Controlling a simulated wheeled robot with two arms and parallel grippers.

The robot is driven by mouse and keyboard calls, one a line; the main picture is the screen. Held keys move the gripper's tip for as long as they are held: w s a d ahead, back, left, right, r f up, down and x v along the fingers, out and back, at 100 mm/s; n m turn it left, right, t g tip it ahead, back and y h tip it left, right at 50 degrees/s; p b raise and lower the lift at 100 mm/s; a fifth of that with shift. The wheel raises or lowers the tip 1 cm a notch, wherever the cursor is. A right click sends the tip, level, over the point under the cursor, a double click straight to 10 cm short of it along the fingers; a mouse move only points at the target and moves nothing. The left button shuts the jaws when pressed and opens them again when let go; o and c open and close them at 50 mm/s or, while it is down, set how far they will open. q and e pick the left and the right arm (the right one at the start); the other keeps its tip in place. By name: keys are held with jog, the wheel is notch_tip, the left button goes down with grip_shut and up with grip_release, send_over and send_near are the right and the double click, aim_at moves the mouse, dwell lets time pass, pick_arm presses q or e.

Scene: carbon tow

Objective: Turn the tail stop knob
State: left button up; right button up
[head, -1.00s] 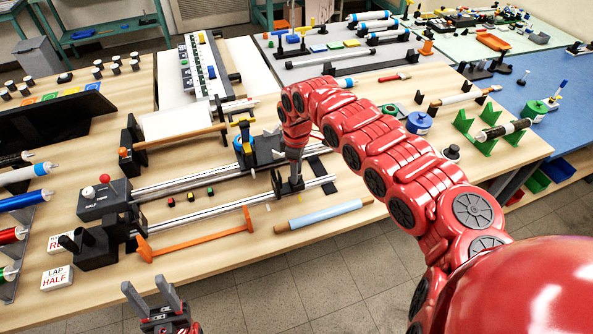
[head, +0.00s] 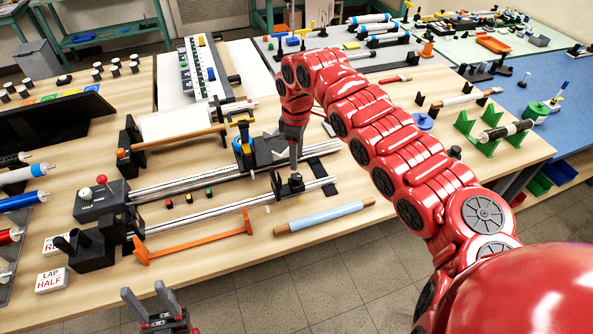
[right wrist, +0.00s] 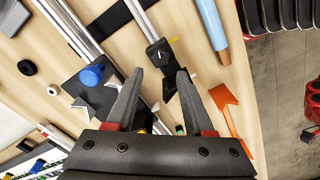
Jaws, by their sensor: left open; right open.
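In the right wrist view the black block (right wrist: 158,53) lies just beyond the fingertips of my open, empty right gripper (right wrist: 160,78). I cannot clearly make out the knob or tell whether a finger touches it. My left gripper (head: 151,299) is open and empty in front of the table's front edge.
An orange bar (head: 195,237) and a light-blue roller (head: 325,215) lie in front. A black box with a red knob (head: 101,180) is at the rails' left end.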

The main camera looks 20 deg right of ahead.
notch_tip(320, 180, up, 11)
jog(key=shift+f+b, duration=0.2)
jog(key=shift+b, duration=0.15)
